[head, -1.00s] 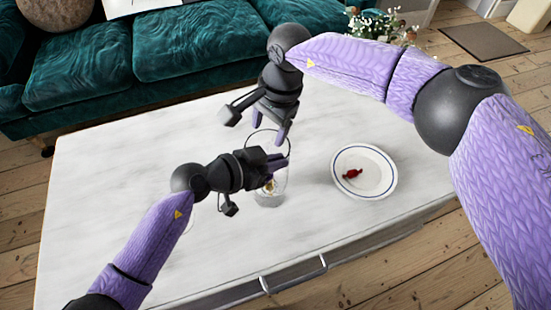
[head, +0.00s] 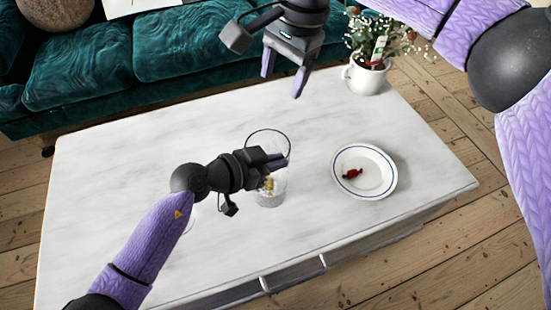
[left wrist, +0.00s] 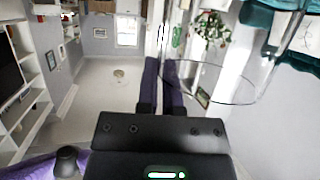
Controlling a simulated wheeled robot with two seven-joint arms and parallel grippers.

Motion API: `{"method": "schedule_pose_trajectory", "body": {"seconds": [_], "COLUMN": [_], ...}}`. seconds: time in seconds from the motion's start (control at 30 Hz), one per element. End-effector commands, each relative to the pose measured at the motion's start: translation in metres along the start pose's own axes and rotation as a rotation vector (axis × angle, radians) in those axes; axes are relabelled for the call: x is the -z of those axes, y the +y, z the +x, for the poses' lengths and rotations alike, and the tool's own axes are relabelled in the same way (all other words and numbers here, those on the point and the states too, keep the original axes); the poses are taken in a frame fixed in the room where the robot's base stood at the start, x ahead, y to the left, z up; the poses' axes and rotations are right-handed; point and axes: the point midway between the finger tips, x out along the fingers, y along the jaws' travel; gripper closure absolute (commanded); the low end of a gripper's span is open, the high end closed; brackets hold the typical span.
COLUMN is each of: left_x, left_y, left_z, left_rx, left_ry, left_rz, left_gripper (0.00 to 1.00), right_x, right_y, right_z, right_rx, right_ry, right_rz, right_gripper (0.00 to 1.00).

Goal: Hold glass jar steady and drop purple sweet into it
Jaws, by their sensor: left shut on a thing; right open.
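The clear glass jar (head: 272,200) stands upright on the white table, with its round rim above my left gripper (head: 278,160). My left gripper is shut on the jar's wall. In the left wrist view, its two purple fingers (left wrist: 161,85) are close together beside the jar's clear round rim (left wrist: 225,102). A small yellowish thing (head: 269,184) shows low inside the jar, partly behind the gripper. My right gripper (head: 284,76) is open, its fingers apart and empty, high up and beyond the jar. I see no clearly purple sweet in either view.
A white plate with a blue ring (head: 378,187) stands right of the jar, with a red sweet (head: 352,174) on it. A white pot with a flowering plant (head: 366,78) is at the table's far right corner. A green sofa (head: 180,50) stands behind the table.

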Motion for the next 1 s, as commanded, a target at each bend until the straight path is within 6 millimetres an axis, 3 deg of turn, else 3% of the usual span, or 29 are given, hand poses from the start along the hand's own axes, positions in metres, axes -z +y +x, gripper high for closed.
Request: {"method": "schedule_pose_trajectory", "body": {"seconds": [0.13,0.2,0.33,0.77,0.87,1.0], "left_x": [-0.006,-0.006,-0.005,-0.002,-0.002,-0.003], "left_y": [0.001,0.001,0.001,0.0,-0.001,0.0], "left_z": [0.001,0.001,0.0,-0.003,-0.019,-0.06], "left_rx": [-0.004,-0.003,-0.003,0.0,0.002,0.0], "left_ry": [-0.015,-0.014,-0.011,-0.003,-0.004,-0.008], "left_rz": [-0.004,-0.004,-0.003,-0.001,0.0,0.002], "left_gripper": [1.0,0.8,0.52,0.51,0.51,0.51], "right_x": [0.0,0.0,0.0,0.0,0.0,0.0], "right_y": [0.0,0.0,0.0,0.0,0.0,0.0], "right_z": [0.002,0.002,0.002,0.001,0.001,0.001], "right_rx": [-0.001,-0.001,-0.001,0.0,0.0,0.0], "right_ry": [-0.001,-0.001,-0.001,0.0,0.0,0.0], "right_rz": [0.0,0.0,0.0,0.0,0.0,0.0], "right_gripper": [0.28,0.28,0.28,0.28,0.28,0.28]}}
